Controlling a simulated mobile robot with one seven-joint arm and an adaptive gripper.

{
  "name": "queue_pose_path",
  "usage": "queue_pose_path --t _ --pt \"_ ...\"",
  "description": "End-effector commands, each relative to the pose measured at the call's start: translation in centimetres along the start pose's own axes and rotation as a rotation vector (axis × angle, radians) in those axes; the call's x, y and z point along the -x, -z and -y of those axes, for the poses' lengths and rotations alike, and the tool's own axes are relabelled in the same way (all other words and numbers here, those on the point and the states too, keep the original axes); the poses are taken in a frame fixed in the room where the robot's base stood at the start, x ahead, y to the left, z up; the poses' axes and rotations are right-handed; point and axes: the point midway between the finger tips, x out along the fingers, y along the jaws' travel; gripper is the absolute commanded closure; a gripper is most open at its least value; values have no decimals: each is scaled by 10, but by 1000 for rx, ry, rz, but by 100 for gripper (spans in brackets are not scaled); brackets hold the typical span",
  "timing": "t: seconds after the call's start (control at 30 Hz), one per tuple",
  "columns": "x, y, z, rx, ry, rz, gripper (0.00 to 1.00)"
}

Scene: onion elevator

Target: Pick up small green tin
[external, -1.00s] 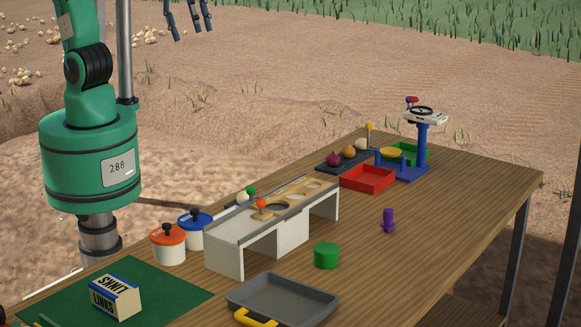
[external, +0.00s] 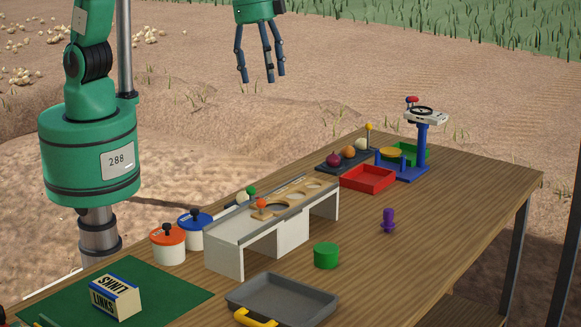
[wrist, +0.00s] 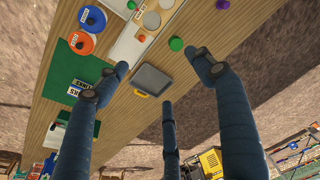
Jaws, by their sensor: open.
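The small green tin (external: 326,255) is a short round green cylinder standing upright on the wooden table, just right of the white stand's front end and behind the grey tray. It also shows in the wrist view (wrist: 176,44), near the top. My gripper (external: 262,78) has three dark fingers, spread open and empty, and hangs high above and beyond the table's far edge. In the wrist view, the open fingers (wrist: 168,95) point toward the table, with the tin visible between and beyond them.
A grey tray (external: 277,299) with a yellow handle lies in front of the tin. A white stand (external: 226,244) with round holes stands left of it. A purple piece (external: 388,221) stands to the right. Orange (external: 168,246) and blue-lidded (external: 193,232) pots stand left. Bare table surrounds the tin's right side.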

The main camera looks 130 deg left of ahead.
Motion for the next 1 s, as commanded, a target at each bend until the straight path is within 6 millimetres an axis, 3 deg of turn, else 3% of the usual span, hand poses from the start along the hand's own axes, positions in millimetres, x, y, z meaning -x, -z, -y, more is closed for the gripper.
queue_pose_path --t 0.2,0.5,1.0 --pt "-50 37 6 -18 -6 39 32" --pt "-125 76 12 -43 -15 89 32" --pt "-266 115 18 -83 -32 168 32"
